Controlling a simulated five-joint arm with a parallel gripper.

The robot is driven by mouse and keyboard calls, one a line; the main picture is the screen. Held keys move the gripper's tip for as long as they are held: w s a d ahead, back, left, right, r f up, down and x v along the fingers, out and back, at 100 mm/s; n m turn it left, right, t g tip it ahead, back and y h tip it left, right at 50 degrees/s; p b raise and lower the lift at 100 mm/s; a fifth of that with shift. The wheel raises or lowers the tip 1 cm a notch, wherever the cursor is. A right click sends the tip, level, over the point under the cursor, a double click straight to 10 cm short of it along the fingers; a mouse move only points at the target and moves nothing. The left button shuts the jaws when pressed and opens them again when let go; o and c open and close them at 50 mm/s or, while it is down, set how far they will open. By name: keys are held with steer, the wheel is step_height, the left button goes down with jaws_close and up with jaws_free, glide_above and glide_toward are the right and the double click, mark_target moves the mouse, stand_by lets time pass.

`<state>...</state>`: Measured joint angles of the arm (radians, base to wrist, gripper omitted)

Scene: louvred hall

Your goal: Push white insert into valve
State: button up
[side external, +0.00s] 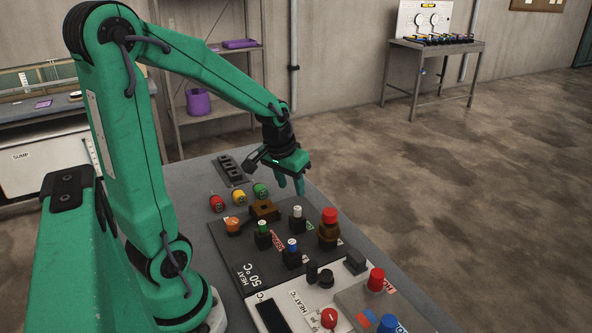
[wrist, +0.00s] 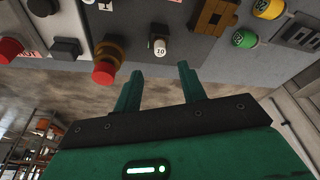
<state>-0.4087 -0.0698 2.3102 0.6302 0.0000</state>
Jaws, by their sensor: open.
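A small white piece with dark markings (side external: 297,212) stands upright on a black base on the dark panel. It also shows in the wrist view (wrist: 160,47), between and just beyond my fingertips. A brown fitting with a red cap (side external: 329,231) stands to its right, and in the wrist view (wrist: 106,62) to its left. A brown block with a dark opening (side external: 264,210) lies to the left of the white piece. I cannot tell which brown part is the valve. My gripper (side external: 291,188) is open and empty above the panel's far edge; its fingers also show in the wrist view (wrist: 160,70).
Green-topped (side external: 262,227) and blue-and-white-topped (side external: 292,246) pieces stand near the white one. An orange knob (side external: 233,224) and red, yellow and green buttons (side external: 239,197) are at left. A red knob (side external: 376,279) stands at right. Beyond the table's far edge is open floor.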

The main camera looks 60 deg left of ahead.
mark_target(297, 208)
steer(key=shift+x, duration=4.7)
steer(key=shift+d+f, duration=0.1)
jaws_close()
